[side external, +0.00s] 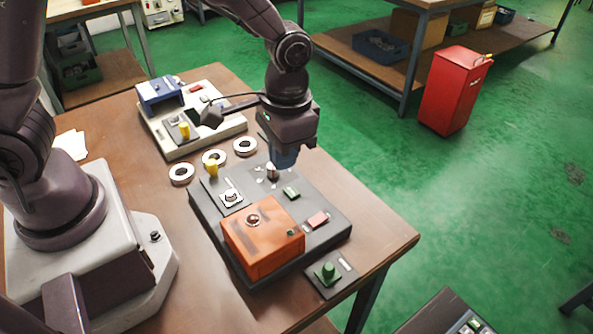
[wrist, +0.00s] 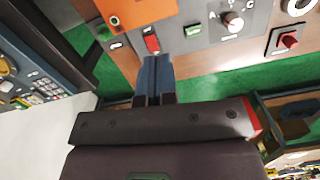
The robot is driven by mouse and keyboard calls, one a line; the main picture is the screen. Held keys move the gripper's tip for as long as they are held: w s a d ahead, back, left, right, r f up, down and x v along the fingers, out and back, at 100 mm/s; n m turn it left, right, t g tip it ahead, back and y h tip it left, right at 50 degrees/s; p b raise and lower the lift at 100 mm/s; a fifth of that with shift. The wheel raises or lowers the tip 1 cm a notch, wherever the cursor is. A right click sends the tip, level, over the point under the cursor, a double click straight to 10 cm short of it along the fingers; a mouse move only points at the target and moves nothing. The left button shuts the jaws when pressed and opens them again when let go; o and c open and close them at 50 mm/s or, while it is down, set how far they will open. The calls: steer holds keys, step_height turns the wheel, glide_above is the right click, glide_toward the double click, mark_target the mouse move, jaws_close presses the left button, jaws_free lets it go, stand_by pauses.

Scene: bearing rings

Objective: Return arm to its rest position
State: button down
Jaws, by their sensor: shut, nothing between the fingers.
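My gripper (side external: 283,155) hangs over the dark grey fixture plate (side external: 327,232), near its far edge, with its blue fingers pointing down. In the wrist view the blue fingers of my gripper (wrist: 157,72) are together with nothing between them.
A pale machine panel (side external: 209,134) with a blue block stands at the back of the table. A green knob (side external: 327,272) stands at the front right. A red cabinet (side external: 452,90) is on the floor, clear of the table.

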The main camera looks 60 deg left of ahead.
steer(key=s+a+r+t, duration=0.2)
steer(key=s+a+r, duration=0.1)
steer(key=r, duration=0.3)
steer(key=s+a+r+n+t, duration=0.1)
steer(key=s+a+r+t, duration=0.1)
steer(key=s+r, duration=0.3)
steer(key=s+a+r+t, duration=0.2)
steer(key=s+a+r, duration=0.2)
steer(key=r, duration=0.2)
steer(key=shift+a+r+n, duration=0.25)
steer(key=shift+r+n, duration=0.05)
steer(key=shift+r, duration=0.1)
steer(key=g, duration=0.5)
glide_toward(323, 215)
steer(key=shift+w+a+f, duration=0.1)
steer(key=shift+w+f, duration=0.05)
steer(key=shift+f, duration=2.55)
